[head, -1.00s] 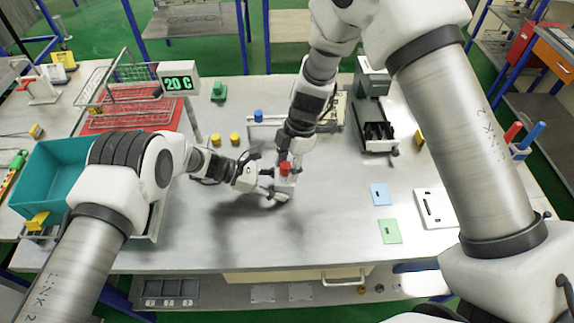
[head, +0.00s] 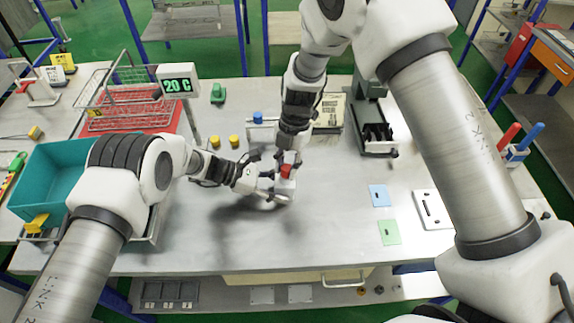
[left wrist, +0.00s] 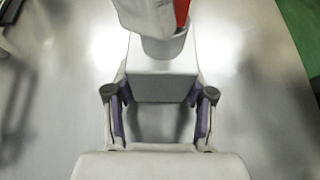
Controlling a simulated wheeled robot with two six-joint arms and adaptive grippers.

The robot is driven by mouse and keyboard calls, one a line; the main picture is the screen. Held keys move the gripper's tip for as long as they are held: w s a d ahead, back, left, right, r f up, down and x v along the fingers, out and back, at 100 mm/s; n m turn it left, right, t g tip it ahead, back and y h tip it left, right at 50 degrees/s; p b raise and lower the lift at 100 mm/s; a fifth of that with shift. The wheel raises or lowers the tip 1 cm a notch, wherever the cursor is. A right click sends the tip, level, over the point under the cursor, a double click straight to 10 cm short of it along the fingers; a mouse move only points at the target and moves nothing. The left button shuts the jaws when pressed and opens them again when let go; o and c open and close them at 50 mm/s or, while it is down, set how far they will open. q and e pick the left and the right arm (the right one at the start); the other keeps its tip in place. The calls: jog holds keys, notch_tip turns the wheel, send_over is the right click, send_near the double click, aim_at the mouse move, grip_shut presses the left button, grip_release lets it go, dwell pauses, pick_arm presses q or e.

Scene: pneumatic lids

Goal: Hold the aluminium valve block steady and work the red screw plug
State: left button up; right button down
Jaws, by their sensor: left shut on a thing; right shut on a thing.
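The aluminium valve block (head: 286,187) is at the middle of the table, with the red screw plug (head: 287,171) upright above it. My left gripper (head: 272,193) reaches in from the left and is shut on the block's sides. In the left wrist view the block (left wrist: 160,78) sits between my left gripper's fingers (left wrist: 160,112). My right gripper (head: 289,163) points down from above and is shut on the red plug. In the left wrist view the plug (left wrist: 182,12) shows as a red strip beside a pale finger. The plug's lower end is hidden.
Two yellow caps (head: 224,140) and a blue-topped fixture (head: 258,118) stand behind the left gripper. A teal bin (head: 55,170) is at left. Blue (head: 379,195) and green cards (head: 388,232) lie at right. The front middle of the table is clear.

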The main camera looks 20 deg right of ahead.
jog(key=m, duration=0.4)
jog(key=shift+s+d+f+t+y, duration=0.1)
jog(key=shift+s+t+y, duration=0.2)
jog(key=shift+y, duration=0.1)
jog(key=m, duration=0.4)
jog(key=shift+s+f+t, duration=0.1)
jog(key=shift+t, duration=0.3)
jog(key=m+t, duration=0.1)
jog(key=m, duration=0.4)
jog(key=shift+s+m, duration=0.1)
jog(key=shift+m, duration=0.2)
jog(key=shift+m+t, duration=0.3)
jog(key=shift+m, duration=0.9)
jog(key=m, duration=0.3)
jog(key=m+t, duration=0.1)
jog(key=m, duration=0.2)
jog(key=shift+s+h, duration=0.1)
jog(key=shift+h, duration=0.2)
jog(key=shift+m, duration=1.1)
